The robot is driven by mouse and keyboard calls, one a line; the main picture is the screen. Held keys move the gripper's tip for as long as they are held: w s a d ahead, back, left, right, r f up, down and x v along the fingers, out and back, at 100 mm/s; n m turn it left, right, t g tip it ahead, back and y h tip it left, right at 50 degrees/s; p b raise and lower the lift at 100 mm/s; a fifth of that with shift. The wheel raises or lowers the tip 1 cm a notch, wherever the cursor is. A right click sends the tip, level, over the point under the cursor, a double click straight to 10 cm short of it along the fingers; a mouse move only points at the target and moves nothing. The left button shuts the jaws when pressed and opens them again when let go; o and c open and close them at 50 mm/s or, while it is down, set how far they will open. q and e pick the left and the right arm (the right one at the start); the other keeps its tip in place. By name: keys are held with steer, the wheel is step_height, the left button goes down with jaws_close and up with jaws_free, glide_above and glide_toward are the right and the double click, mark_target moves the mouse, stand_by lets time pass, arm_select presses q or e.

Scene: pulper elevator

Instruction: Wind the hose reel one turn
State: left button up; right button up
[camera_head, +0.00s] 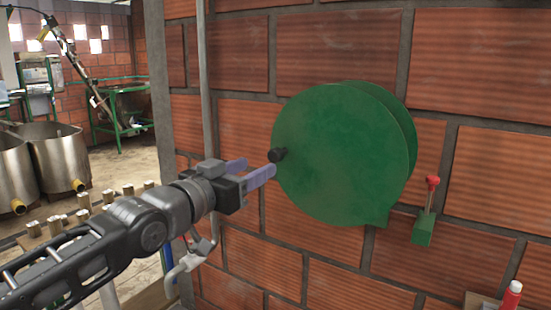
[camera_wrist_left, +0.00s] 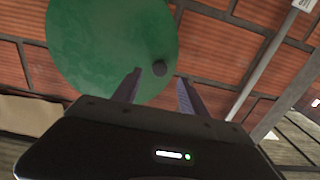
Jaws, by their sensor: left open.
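The green hose reel (camera_head: 345,150) is a round disc mounted on the brick wall, right of centre in the head view. Its black crank knob (camera_head: 278,155) sticks out near the disc's left edge. My left gripper (camera_head: 255,170) is open, its two purple fingers pointing at the knob from the left. In the left wrist view the knob (camera_wrist_left: 159,68) shows against the reel (camera_wrist_left: 110,45), just beyond and between the fingertips of the gripper (camera_wrist_left: 160,82). Nothing is between the fingers' pads. No hose is visible. My right gripper is not in view.
A green bracket with a red-topped lever (camera_head: 427,210) is on the wall right of the reel. A red bottle (camera_head: 511,296) stands at the lower right. A grey vertical pipe (camera_head: 203,80) runs left of the reel. Metal tanks (camera_head: 60,155) stand at the far left.

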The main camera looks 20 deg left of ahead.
mark_target(273, 158)
arm_select(q)
steer(key=w+p, duration=0.1)
steer(key=w, duration=0.1)
steer(key=w+p, duration=0.1)
steer(key=w, duration=0.1)
steer(key=w+d+p, duration=0.1)
steer(key=w, duration=0.2)
steer(key=shift+r, duration=0.1)
steer(key=shift+w, duration=0.35)
steer(key=shift+c, duration=0.4)
jaws_close()
stand_by(0.7)
